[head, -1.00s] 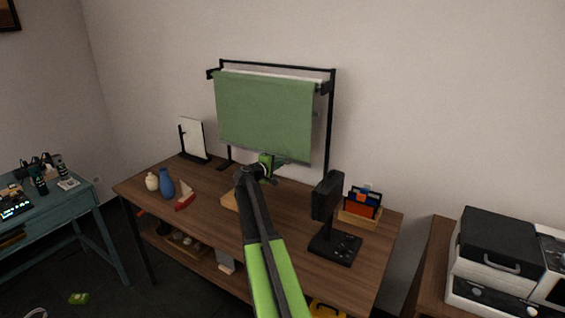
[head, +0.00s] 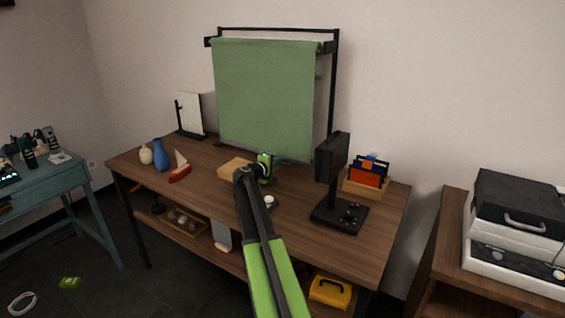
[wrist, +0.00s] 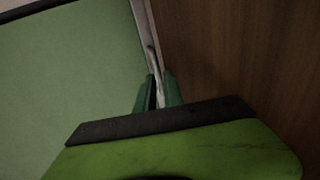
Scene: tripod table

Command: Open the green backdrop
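The green backdrop (head: 265,95) hangs from a black stand (head: 332,110) at the back of the wooden table (head: 210,165). Its sheet reaches down close to the tabletop. My gripper (head: 280,160) is at the sheet's lower edge, right of its middle. In the wrist view, the backdrop (wrist: 65,85) fills the left side with a pale strip along its edge. There my gripper (wrist: 158,85) has its two green fingers close together around a thin piece at that edge. The exact contact is partly hidden.
A wooden block (head: 235,168) lies left of my gripper. A black device on a stand (head: 340,212) and an organizer (head: 366,178) are to the right. A blue vase (head: 161,155), red-and-white boat (head: 180,168) and white panel (head: 189,112) are at the left.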

